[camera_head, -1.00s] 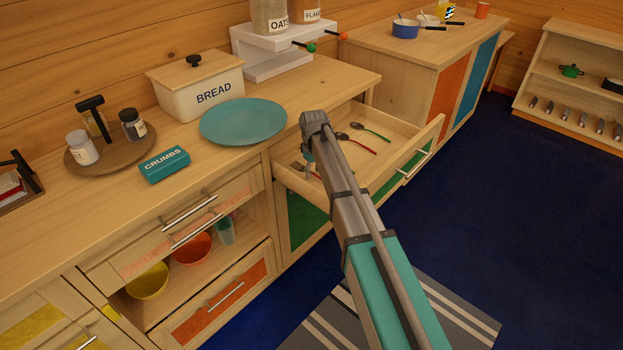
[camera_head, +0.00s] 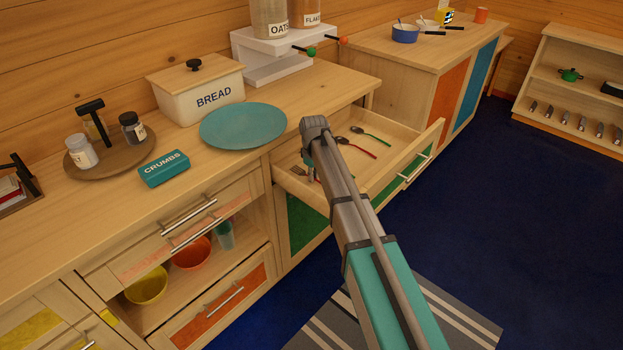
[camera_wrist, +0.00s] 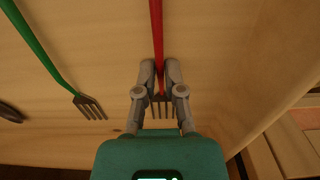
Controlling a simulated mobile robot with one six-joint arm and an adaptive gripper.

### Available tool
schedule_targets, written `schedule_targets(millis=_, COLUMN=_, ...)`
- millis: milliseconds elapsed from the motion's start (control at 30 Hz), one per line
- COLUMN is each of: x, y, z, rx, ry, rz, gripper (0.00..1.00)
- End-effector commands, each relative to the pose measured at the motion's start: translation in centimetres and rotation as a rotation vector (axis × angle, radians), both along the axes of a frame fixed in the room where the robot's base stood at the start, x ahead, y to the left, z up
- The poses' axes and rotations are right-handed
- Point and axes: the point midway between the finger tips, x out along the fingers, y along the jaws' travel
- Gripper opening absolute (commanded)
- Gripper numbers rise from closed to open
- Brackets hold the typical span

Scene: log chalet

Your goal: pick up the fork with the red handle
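The red-handled fork (camera_wrist: 157,38) lies in the open drawer (camera_head: 392,178), its tines toward my palm in the wrist view. In the head view its tines (camera_head: 298,171) show just left of my gripper (camera_head: 311,174), which points down into the drawer. In the wrist view my gripper (camera_wrist: 160,68) has its fingers close on both sides of the fork's neck, seemingly touching it. The fork looks level with the drawer floor; I see no clear lift. In the head view my wrist hides much of the handle.
A green-handled fork (camera_wrist: 88,106) lies to the left in the wrist view. A green-handled spoon (camera_head: 374,138) and a red-handled spoon (camera_head: 358,149) lie farther right in the drawer. The drawer's side wall (camera_wrist: 258,100) is close on the right. A teal plate (camera_head: 243,125) sits on the counter.

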Motion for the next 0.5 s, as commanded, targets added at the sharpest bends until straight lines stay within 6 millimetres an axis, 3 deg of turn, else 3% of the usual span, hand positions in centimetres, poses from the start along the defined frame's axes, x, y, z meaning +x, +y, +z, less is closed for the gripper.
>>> schedule_targets(millis=500, x=-0.01, y=0.03, z=0.15, rx=0.000, ry=0.000, rz=0.000, gripper=0.00)
